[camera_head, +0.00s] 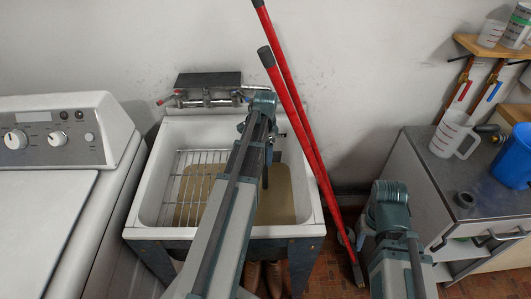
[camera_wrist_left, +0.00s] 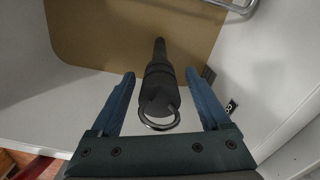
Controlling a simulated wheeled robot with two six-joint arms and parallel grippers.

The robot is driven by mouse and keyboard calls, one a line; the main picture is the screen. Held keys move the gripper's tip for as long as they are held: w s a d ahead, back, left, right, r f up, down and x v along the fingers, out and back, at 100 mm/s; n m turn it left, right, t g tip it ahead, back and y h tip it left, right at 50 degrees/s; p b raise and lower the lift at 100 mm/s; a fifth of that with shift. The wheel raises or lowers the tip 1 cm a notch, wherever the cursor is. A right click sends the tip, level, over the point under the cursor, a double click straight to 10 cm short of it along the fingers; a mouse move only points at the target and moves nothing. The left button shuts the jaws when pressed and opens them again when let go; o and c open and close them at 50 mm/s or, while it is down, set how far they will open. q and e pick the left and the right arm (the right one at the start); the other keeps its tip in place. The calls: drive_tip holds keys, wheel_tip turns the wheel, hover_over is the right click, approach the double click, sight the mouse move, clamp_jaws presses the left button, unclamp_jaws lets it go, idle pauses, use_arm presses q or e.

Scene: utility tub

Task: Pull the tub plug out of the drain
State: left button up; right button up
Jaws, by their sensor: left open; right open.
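The tub plug (camera_wrist_left: 161,92) is a dark upright-looking cylinder with a thin stem and a metal ring at its near end, seen in the left wrist view. My left gripper (camera_wrist_left: 160,73) is open, with one finger on each side of the plug and a visible gap on both sides. In the head view my left arm reaches over the white tub (camera_head: 136,216) and hides much of its middle. Brown water (camera_head: 275,200) covers the tub floor, and the drain itself cannot be seen. My right arm is at the right, its gripper fingers out of sight.
A wire rack (camera_head: 203,157) lies across the tub's left side. A faucet (camera_head: 205,98) stands at the back. Red-handled poles (camera_head: 297,110) lean against the wall by the tub's right side. A washer (camera_head: 45,220) stands left, a cabinet (camera_head: 405,175) right.

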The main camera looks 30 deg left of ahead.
use_arm(q)
clamp_jaws()
idle(0.4)
drive_tip(key=shift+r+p, duration=0.25)
drive_tip(key=shift+p, duration=0.05)
drive_tip(key=shift+r+p, duration=2.2)
drive_tip(key=shift+r, duration=0.05)
